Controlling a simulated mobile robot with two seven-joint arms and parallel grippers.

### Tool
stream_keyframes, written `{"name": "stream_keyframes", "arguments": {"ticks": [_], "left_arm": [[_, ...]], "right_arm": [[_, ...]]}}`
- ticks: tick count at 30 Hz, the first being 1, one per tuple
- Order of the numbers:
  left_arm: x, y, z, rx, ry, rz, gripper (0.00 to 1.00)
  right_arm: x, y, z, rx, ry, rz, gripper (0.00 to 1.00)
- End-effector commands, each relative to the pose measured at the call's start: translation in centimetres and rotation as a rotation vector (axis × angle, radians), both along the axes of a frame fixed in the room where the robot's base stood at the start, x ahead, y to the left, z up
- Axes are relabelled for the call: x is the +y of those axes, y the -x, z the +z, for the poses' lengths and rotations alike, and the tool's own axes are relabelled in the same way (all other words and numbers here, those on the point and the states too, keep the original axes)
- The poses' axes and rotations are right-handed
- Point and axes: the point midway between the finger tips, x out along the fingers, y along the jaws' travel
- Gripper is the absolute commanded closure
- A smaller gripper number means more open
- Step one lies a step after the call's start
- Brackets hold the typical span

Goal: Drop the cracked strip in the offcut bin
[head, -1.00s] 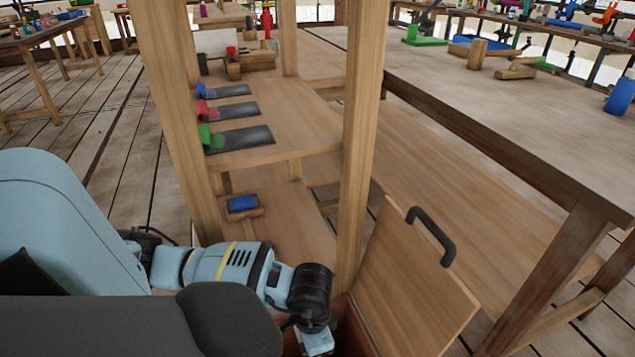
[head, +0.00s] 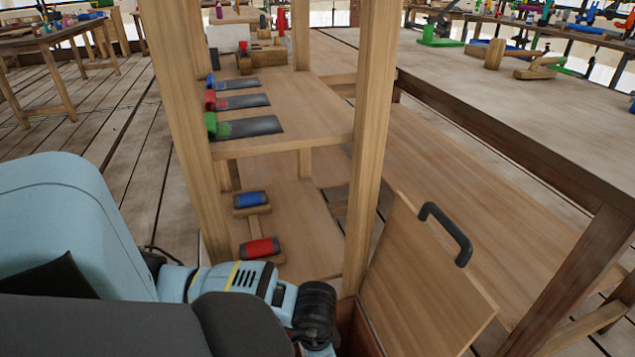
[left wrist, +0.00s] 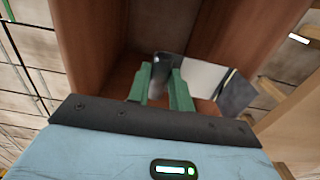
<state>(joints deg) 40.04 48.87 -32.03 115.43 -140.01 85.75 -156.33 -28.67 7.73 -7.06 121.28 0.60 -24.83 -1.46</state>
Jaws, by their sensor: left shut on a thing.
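My left gripper (left wrist: 160,88) is shut on a grey, shiny strip (left wrist: 205,78), which sticks out to the right of its green fingers. The fingers and strip are over the open mouth of the reddish-brown offcut bin (left wrist: 90,35), between its walls. I cannot make out a crack. In the head view, the bin (head: 358,328) shows at the bottom, largely hidden, with its wooden lid (head: 425,290) standing open. My left arm reaches down to it; the fingers and strip are out of sight there. My right gripper is not in view.
A wooden rack with posts (head: 370,130) stands just behind the bin. Its shelf holds blue, red and green-handled tools (head: 250,127); a blue roll (head: 251,199) and red roll (head: 259,247) lie lower. A long table (head: 500,110) is at right.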

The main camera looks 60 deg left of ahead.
Motion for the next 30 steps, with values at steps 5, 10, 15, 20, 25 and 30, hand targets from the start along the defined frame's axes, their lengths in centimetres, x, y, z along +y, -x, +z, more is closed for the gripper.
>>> {"name": "stream_keyframes", "arguments": {"ticks": [5,10,15,20,25,30], "left_arm": [[0.0,0.0,0.1,-0.001,0.000,0.000,0.66],[0.0,0.0,0.1,-0.001,0.000,0.000,0.53],[0.0,0.0,0.0,0.001,0.001,0.000,0.53],[0.0,-0.1,1.1,-0.003,0.001,-0.001,0.53],[0.0,-0.1,3.9,-0.004,-0.001,-0.003,0.53],[0.1,-0.1,6.4,-0.003,-0.001,-0.001,0.53]], "right_arm": [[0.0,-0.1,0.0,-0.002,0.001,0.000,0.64],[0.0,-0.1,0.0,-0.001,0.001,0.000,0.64],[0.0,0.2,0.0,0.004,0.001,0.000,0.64],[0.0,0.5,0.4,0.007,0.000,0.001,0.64],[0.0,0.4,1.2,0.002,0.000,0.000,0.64],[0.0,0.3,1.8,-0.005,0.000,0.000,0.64]]}}
